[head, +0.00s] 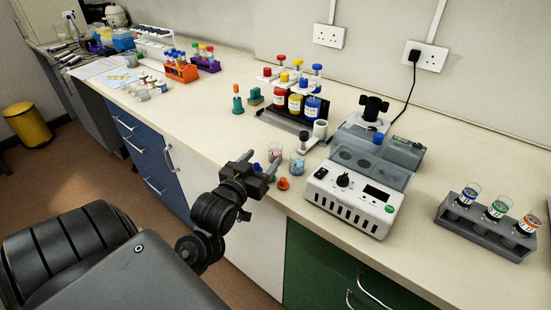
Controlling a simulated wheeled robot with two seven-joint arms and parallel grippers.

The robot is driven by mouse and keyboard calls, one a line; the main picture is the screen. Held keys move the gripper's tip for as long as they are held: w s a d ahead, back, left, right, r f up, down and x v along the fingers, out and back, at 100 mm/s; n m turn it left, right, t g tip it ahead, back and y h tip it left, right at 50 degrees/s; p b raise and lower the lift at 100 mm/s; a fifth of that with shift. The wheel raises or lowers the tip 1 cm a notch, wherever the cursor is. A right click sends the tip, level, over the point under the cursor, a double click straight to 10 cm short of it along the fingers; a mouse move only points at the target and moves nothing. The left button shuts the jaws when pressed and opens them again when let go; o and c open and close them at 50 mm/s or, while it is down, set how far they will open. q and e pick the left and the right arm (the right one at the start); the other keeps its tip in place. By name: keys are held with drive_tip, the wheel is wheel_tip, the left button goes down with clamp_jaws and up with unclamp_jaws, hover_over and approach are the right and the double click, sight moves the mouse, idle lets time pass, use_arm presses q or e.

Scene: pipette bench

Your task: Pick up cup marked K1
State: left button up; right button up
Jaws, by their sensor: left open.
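My left gripper (262,163) is open and empty at the front edge of the bench. Just beyond its fingertips stands a small clear cup with red marking (275,152). To its right stands a clear cup with blue marking (297,166). Both look upright and apart from the fingers. Three more cups, with blue (467,195), green (497,208) and red (528,224) labels, sit in a grey rack (483,228) at the right. The labels are too small to read, so I cannot tell which cup is K1. My right gripper is not in view.
A white device (352,203) with a dial stands right of the near cups. Small orange (283,183) and blue (257,168) pieces lie close to the gripper. A bottle rack (290,122) stands behind. Bench between device and grey rack is clear.

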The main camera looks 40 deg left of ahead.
sight(272, 150)
use_arm(q)
drive_tip(key=shift+w, duration=0.25)
drive_tip(key=x, duration=0.4)
drive_tip(key=shift+w+d+r, duration=0.1)
drive_tip(key=shift+w+r, duration=0.05)
drive_tip(key=shift+w, duration=0.3)
drive_tip(key=c, duration=1)
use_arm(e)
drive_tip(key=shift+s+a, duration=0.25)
